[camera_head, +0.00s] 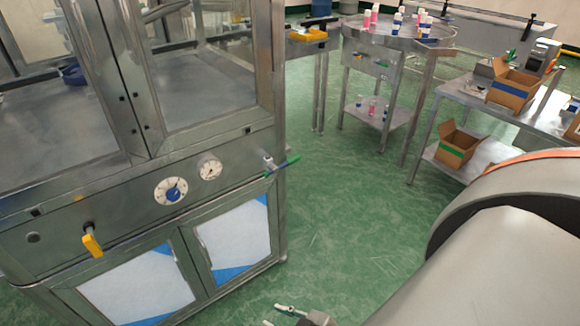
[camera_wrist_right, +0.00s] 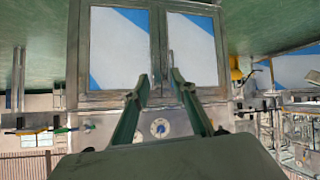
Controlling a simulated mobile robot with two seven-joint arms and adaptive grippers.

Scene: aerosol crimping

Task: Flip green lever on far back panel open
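The green lever (camera_head: 282,164) sticks out sideways from a metal fitting at the right end of the machine's panel in the head view. My right gripper (camera_head: 279,315) shows at the bottom edge of the head view, low and in front of the machine, apart from the lever. Its fingers (camera_wrist_right: 158,82) are spread in the wrist view with nothing between them. My left gripper is out of view.
The panel also carries a blue dial (camera_head: 171,190), a white gauge (camera_head: 210,169) and a yellow lever (camera_head: 92,241). A round table (camera_head: 385,38) with bottles and a bench with cardboard boxes (camera_head: 511,88) stand behind. Green floor (camera_head: 345,215) right of the machine is clear.

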